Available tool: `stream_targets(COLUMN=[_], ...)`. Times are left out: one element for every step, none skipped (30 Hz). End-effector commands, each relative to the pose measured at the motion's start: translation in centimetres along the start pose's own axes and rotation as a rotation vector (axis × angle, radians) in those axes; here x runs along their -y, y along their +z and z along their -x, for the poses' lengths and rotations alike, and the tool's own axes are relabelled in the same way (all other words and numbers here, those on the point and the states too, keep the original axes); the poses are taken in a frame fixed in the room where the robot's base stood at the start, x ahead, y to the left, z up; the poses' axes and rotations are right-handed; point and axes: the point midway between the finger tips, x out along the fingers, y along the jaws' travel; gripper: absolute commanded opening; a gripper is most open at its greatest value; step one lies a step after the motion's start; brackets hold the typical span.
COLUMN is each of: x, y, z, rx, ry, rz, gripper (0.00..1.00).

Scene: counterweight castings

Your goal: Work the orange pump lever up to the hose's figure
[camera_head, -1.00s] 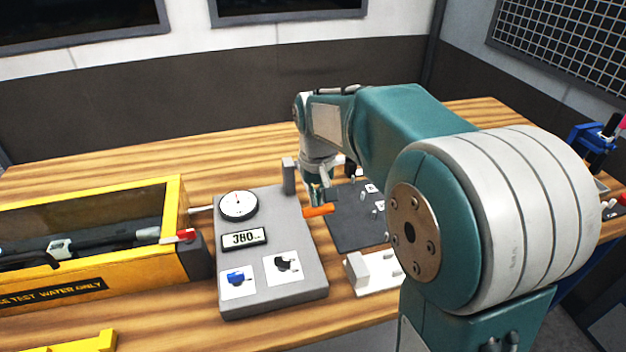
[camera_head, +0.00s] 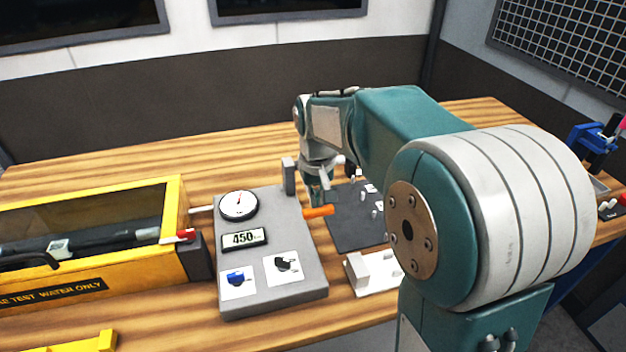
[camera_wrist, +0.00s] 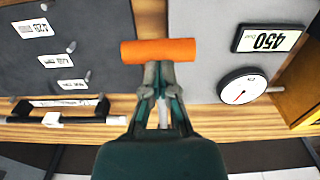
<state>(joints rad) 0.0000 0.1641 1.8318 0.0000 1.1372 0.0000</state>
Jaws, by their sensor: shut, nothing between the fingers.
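The orange pump lever (camera_head: 319,211) sticks out from the right side of the grey pump unit (camera_head: 290,296). It also shows as an orange bar in the wrist view (camera_wrist: 158,51). My gripper (camera_wrist: 158,72) is shut and empty, its fingertips right at the lever's edge, seemingly touching it. In the head view my gripper (camera_head: 322,197) is just behind the lever, partly hidden by my arm. The digital readout (camera_head: 245,239) shows 450, and it also shows in the wrist view (camera_wrist: 267,40). The round dial (camera_head: 238,205) sits above it. A dark hose (camera_head: 120,245) lies in the yellow test box.
The yellow test box (camera_head: 60,276) stands left of the pump unit. Blue and black valve knobs (camera_head: 236,279) sit on the unit's front. A dark mat (camera_head: 350,236) with pegs and white number tags (camera_wrist: 55,61) lies right of it. A white block (camera_head: 358,271) is in front.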

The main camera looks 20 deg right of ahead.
Motion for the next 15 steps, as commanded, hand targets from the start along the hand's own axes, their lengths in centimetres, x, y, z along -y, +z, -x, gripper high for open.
stream_targets(x=[0.0,0.0,0.0,0.0,0.0,0.0,0.0,0.0,0.0,0.0,0.0,0.0,0.0,0.0,0.0], y=[0.2,0.2,0.3,0.3,0.4,0.4,0.5,0.5,0.6,0.6,0.6,0.6,0.7,0.7,0.7], z=[0.1,0.3,0.5,0.7,0.9,1.1,1.3,1.5,1.8,1.9,2.1,2.4,2.6,2.8,3.0], rx=[0.01,0.011,0.012,0.013,0.014,0.015,0.016,0.017,0.016,0.016,0.015,0.015,0.015,0.015,0.015], ry=[0.0,0.0,0.0,0.0,0.0,0.0,0.0,0.0,0.0,0.0,0.0,0.0,0.0,0.0,0.0], rz=[0.0,0.0,0.0,0.0,0.0,0.0,0.0,0.0,0.0,0.0,0.0,0.0,0.0,0.0,0.0], gripper=[0.0,0.0,0.0,0.0,0.0,0.0,0.0,0.0,0.0,0.0,0.0,0.0,0.0,0.0,0.0])
